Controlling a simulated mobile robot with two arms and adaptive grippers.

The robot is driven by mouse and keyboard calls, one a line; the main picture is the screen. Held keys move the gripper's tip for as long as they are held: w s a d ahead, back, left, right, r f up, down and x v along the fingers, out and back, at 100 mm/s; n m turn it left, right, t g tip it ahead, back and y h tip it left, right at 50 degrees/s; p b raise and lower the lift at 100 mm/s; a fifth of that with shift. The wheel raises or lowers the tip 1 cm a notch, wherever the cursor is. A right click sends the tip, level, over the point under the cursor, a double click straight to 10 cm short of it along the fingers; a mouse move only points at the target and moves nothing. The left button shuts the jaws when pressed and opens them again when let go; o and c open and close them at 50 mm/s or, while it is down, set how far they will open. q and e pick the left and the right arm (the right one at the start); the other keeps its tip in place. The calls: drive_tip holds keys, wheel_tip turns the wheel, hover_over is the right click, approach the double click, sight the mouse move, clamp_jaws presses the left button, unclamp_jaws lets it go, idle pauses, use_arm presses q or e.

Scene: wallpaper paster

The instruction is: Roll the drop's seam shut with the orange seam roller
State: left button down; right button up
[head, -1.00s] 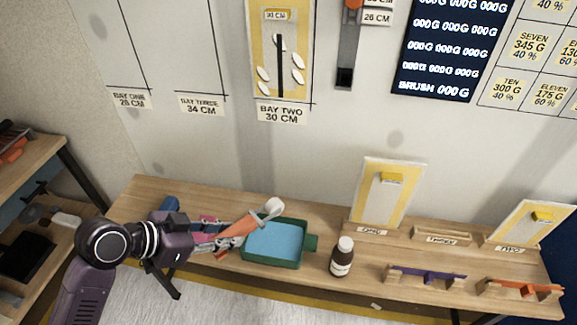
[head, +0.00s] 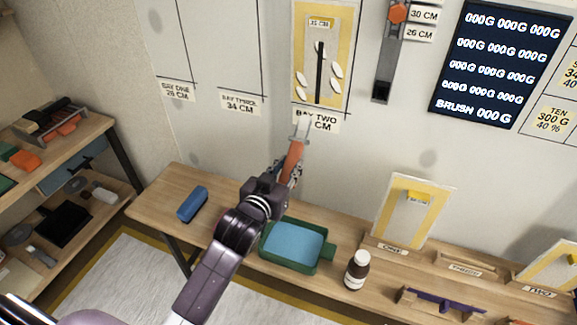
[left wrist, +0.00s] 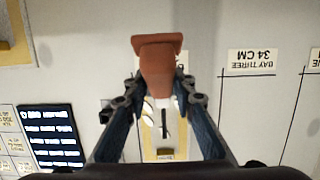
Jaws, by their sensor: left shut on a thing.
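My left gripper (head: 288,172) is shut on the orange seam roller (head: 294,153), held up in front of the wall with its pale head upward. The roller's head overlaps the bay two label in the head view; I cannot tell whether it touches the wall. In the left wrist view the roller's orange handle (left wrist: 158,65) sits between the fingers (left wrist: 158,100). The drop (head: 341,60) is a yellow-bordered panel on the wall above, with a dark upright strip and several white ovals. It shows partly behind the roller in the left wrist view (left wrist: 150,145). My right gripper is out of view.
A grey gauge (head: 386,60) hangs right of the drop.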

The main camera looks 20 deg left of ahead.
sight(304, 117)
use_arm(q)
drive_tip(key=shift+r+p, duration=0.2)
drive_tip(key=shift+p, duration=0.2)
drive_tip(key=shift+r+x, duration=0.2)
drive_tip(key=shift+x, duration=0.85)
drive_tip(key=shift+r+x, duration=0.2)
drive_tip(key=shift+x, duration=0.85)
drive_tip(key=shift+r+x, duration=0.2)
drive_tip(key=shift+x, duration=0.85)
drive_tip(key=shift+r+x, duration=0.15)
drive_tip(key=shift+x, duration=0.55)
drive_tip(key=shift+r+x, duration=0.15)
drive_tip(key=shift+x, duration=0.55)
idle(1.0)
drive_tip(key=shift+r, duration=0.3)
drive_tip(key=shift+r, duration=0.1)
drive_tip(key=shift+r, duration=3.6)
